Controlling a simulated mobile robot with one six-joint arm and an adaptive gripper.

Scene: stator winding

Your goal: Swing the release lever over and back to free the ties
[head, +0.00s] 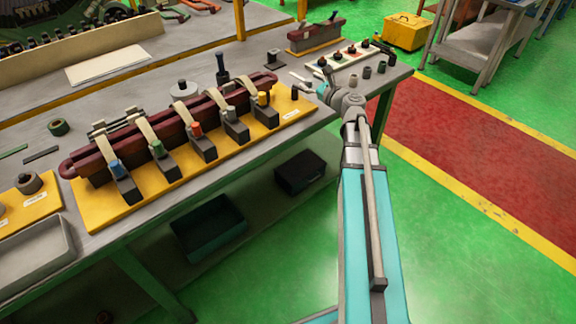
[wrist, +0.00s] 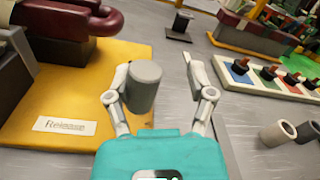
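A dark red coil (head: 175,122) lies along a yellow board (head: 88,208) on the bench, with several beige ties (head: 147,130) over it. Dark clamp blocks with coloured tops stand along its front. The release lever's grey cylindrical handle (wrist: 143,86) stands at the board's right end, beside a white label reading "Release" (wrist: 65,126); it also shows in the head view as a small dark post (head: 294,92). My gripper (wrist: 156,72) is open, with the handle between its fingers, close to the left finger. I cannot tell whether they touch. In the head view, my gripper (head: 314,87) is right of the board.
A white tray (head: 333,62) with several coloured-base pegs lies to the right, beyond my gripper. A second small coil stand (head: 314,38) is at the back. Bare bench surface lies between board and tray.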

